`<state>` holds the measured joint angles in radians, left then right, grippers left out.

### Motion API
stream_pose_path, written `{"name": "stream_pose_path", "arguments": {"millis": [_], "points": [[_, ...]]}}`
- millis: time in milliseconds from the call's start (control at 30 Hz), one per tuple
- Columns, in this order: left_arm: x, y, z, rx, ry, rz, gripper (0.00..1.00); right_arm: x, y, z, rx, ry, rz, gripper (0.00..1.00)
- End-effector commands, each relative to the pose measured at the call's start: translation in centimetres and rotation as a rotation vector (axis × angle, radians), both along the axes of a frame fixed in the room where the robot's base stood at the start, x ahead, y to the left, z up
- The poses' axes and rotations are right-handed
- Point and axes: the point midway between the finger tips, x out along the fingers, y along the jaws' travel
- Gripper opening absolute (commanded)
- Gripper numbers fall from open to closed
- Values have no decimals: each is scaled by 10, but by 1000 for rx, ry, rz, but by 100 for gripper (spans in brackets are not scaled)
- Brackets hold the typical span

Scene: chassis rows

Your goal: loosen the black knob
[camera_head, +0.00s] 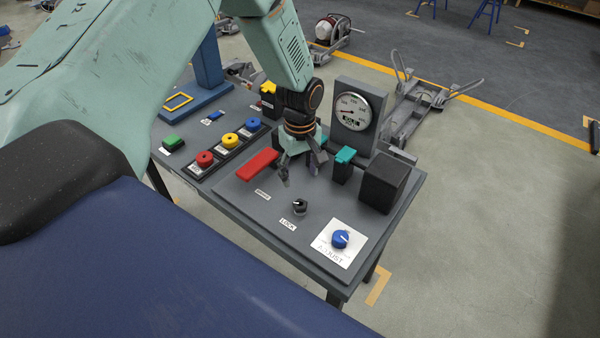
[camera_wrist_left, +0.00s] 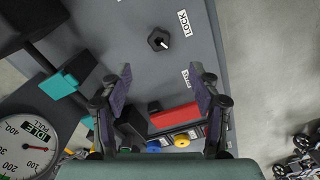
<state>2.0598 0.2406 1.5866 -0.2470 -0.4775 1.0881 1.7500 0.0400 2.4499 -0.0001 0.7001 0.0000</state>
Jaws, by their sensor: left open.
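The black knob (camera_head: 299,207) stands on the grey table panel beside a "LOCK" label, with a light pointer mark on top. It also shows in the left wrist view (camera_wrist_left: 159,40), beyond the fingertips. My left gripper (camera_head: 303,177) is open and empty, above the panel, behind the knob and apart from it. In the left wrist view its two fingers (camera_wrist_left: 164,80) are spread wide with nothing between them. My right gripper is in neither view.
A blue knob (camera_head: 341,239) on a white "ADJUST" plate sits to the right. A red bar (camera_head: 257,164) lies left of my gripper. A round gauge (camera_head: 353,112), a teal-topped block (camera_head: 345,156) and a black box (camera_head: 384,182) stand behind. Coloured buttons (camera_head: 230,140) are further left.

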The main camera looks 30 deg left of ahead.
Motion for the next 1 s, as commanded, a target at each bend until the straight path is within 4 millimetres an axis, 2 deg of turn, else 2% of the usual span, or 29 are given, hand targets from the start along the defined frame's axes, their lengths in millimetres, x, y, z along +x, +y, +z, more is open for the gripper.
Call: {"name": "stream_pose_path", "arguments": {"millis": [167, 367, 467, 600, 733, 1000], "points": [[2, 0, -3, 0, -7, 1, 62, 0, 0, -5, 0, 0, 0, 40], [13, 0, -20, -2, -40, -5, 62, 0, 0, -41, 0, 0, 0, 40], [16, 0, -29, -1, -51, -83, 62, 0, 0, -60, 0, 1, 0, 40], [16, 0, -38, 3, -53, -329, 62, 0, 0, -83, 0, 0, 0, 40], [14, -1, -43, 8, -47, -592, 62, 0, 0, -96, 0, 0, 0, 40], [4, -1, -43, 2, -12, -1114, 62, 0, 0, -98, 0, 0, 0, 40]]}}
